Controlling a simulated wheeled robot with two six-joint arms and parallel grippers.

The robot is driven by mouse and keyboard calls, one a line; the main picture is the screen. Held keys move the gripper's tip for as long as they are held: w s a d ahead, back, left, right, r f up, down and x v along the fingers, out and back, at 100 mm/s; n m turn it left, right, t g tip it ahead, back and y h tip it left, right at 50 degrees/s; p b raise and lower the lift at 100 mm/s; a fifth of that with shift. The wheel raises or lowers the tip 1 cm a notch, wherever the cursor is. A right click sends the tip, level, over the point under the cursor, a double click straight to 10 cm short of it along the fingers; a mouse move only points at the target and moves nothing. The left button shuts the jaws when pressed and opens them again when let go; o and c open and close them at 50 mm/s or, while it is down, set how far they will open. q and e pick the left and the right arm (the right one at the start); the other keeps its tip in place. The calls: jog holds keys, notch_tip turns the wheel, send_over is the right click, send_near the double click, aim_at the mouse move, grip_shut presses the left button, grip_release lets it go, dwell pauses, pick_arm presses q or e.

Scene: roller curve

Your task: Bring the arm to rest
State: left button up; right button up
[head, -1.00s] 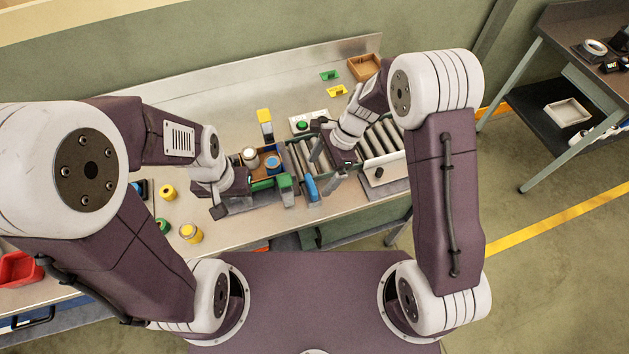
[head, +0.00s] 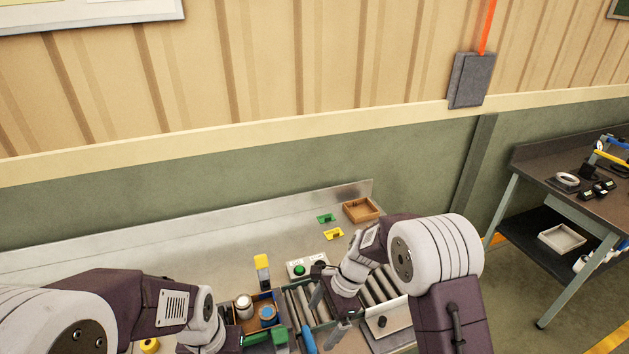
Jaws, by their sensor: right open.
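My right arm comes in from the right, and my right gripper (head: 325,316) hangs over the roller conveyor (head: 380,290) with its two fingers apart. Nothing shows between them. My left arm comes in from the lower left. My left gripper (head: 232,341) is beside the tray (head: 233,319) of cans, at the bottom edge of the picture. Its fingertips are cut off or hidden, so its opening does not show.
A control box with a green button (head: 300,270) stands behind the rollers. A yellow-topped post (head: 262,270) is left of it. A wooden box (head: 361,209) and green (head: 326,219) and yellow (head: 334,234) pieces lie farther back. The bench's back left is clear.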

jog(key=s+d+f+n+t+h+b, duration=0.1)
jog(key=s+d+n+h+b, duration=0.3)
jog(key=s+d+n, duration=0.7)
jog(key=d+n+t+b, duration=0.1)
jog(key=d+n, duration=0.2)
jog(key=shift+s+d+f+t+b, duration=0.25)
jog(key=shift+d+f+t+b, duration=0.05)
jog(key=shift+d+f+b, duration=0.1)
jog(key=shift+s, duration=0.2)
